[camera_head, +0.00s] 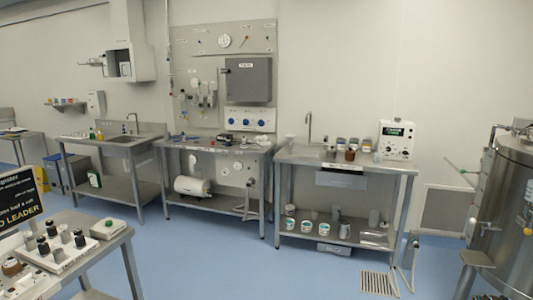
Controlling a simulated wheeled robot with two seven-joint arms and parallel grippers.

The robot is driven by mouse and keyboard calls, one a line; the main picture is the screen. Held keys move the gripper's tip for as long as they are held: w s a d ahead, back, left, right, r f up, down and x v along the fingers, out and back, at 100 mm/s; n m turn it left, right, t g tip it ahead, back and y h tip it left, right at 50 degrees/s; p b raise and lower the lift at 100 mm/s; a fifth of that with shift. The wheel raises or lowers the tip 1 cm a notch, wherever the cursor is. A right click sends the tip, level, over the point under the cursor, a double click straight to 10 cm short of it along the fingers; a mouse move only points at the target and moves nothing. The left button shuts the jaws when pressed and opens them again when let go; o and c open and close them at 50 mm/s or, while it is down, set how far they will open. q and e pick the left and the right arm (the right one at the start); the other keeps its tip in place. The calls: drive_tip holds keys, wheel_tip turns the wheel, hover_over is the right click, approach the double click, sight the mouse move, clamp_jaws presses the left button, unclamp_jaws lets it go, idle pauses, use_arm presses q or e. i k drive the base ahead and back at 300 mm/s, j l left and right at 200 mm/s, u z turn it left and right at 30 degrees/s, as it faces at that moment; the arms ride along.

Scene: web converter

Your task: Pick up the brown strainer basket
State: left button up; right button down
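A small brown round item (351,155) stands on the steel sink bench at the centre right, among white tubs. Another low brown round item (12,267) sits on the near table at the lower left edge. Both are too small to tell for sure which one is the strainer basket. Neither of my grippers is in view, and nothing is seen touching either brown item.
The steel sink bench (390,163) bears tubs and a white device (396,140). A workbench (225,150) and another sink bench (130,143) stand to its left. A steel tank (510,200) stands at right. The blue floor (230,265) between is clear.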

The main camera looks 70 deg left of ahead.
sight(350, 155)
drive_tip(key=u, duration=2)
drive_tip(key=i+u, duration=0.15)
drive_tip(key=i, duration=3.5)
drive_tip(key=i+z, duration=0.15)
drive_tip(key=i, duration=0.45)
drive_tip(key=i+j+z, duration=0.2)
drive_tip(key=i, duration=0.4)
drive_tip(key=i+j+z, duration=0.15)
drive_tip(key=i, duration=0.5)
